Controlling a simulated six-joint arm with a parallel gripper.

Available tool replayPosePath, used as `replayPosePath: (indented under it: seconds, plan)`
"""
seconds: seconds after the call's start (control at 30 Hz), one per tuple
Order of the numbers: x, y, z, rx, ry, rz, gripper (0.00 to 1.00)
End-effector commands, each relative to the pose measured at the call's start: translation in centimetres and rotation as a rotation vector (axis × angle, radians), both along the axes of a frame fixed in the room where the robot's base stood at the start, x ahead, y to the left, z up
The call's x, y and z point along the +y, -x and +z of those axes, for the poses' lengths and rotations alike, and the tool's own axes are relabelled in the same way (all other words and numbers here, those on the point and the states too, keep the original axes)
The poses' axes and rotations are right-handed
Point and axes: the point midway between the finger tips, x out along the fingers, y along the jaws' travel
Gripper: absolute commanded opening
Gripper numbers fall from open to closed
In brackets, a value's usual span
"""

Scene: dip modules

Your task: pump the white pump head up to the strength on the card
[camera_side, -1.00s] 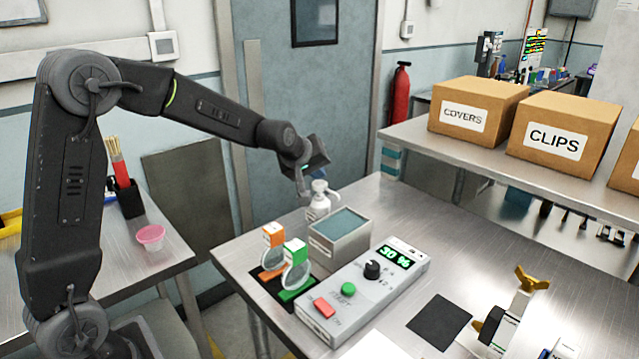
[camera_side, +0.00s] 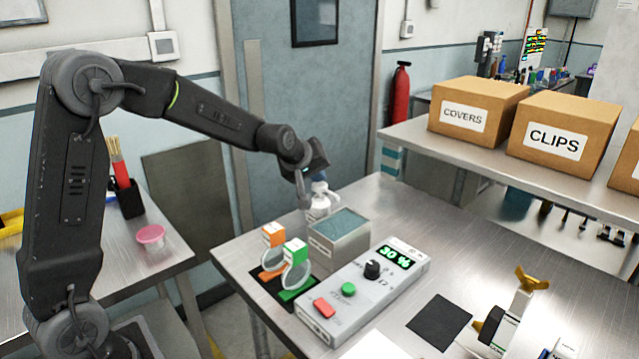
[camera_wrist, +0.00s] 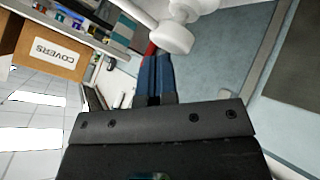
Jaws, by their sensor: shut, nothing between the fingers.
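The white pump head (camera_side: 319,188) tops a small white bottle (camera_side: 316,211) behind the metal tank of teal liquid (camera_side: 340,225). My gripper (camera_side: 303,203) points down at the bottle's left side, close to the pump head; whether it touches cannot be told. The gripper partly hides the bottle. In the wrist view my shut, empty fingers (camera_wrist: 158,75) lie just below a white rounded part of the pump (camera_wrist: 172,38). The grey control box (camera_side: 365,290) shows a green "30 %" on its display (camera_side: 396,257). I cannot make out a card with a strength on it.
An orange-handled and a green-handled round piece (camera_side: 273,262) (camera_side: 293,270) stand on a black mat before the tank. A dark square pad (camera_side: 440,321) and a yellow-knobbed device (camera_side: 515,315) are at right. The metal table between the tank and the boxes' shelf is clear.

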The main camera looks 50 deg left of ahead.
Motion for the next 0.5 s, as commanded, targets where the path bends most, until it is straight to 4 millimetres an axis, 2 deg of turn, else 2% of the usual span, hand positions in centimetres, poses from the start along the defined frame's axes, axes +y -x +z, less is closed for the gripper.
replayPosePath:
  seconds: [0.5]
  plan:
    - [-0.02, 0.03, -0.74, 0.003, 0.000, -0.001, 0.00]
